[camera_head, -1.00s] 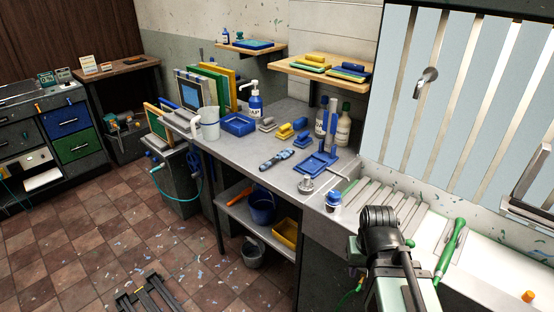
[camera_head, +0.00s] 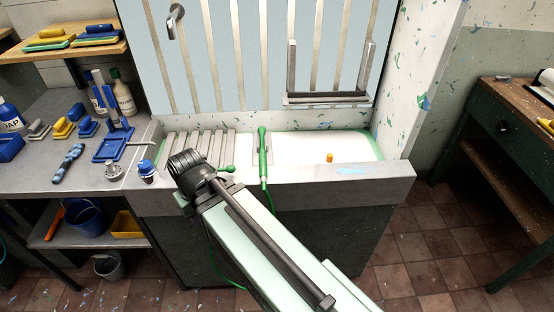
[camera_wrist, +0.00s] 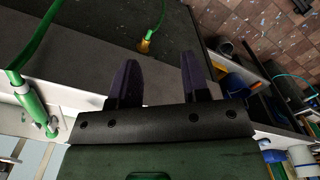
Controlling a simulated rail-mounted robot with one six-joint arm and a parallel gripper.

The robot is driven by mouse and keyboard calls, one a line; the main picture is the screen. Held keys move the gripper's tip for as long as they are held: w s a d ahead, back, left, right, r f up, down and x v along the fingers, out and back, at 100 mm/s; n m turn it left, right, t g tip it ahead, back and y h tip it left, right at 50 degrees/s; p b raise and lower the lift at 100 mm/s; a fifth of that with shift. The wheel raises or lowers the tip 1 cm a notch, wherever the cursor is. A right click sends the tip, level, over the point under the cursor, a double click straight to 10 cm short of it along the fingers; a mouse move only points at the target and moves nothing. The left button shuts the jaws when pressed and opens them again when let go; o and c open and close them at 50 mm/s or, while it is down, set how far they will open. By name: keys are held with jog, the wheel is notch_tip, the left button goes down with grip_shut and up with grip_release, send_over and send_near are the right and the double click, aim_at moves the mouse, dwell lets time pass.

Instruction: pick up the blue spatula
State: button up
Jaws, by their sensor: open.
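I cannot make out a blue spatula for certain in either view. A mottled blue handle-like tool (camera_head: 69,161) lies on the grey counter at the left of the head view, but I cannot tell what it is. A blue tray with an upright post (camera_head: 112,146) stands to its right. My gripper (camera_wrist: 156,62) shows in the wrist view with its two dark fingers apart and nothing between them. It is over a dark grey surface, away from the blue tools. In the head view my arm hides the gripper's fingers.
A white sink (camera_head: 310,147) with a green sprayer (camera_head: 263,155) and hose is beside my arm. An orange cap (camera_head: 329,157) sits in it. A soap bottle (camera_head: 10,116) stands far left. A dark green table (camera_head: 505,130) stands right, with open floor before it.

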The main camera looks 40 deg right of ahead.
dwell(0.5)
jog(key=shift+o, duration=1.3)
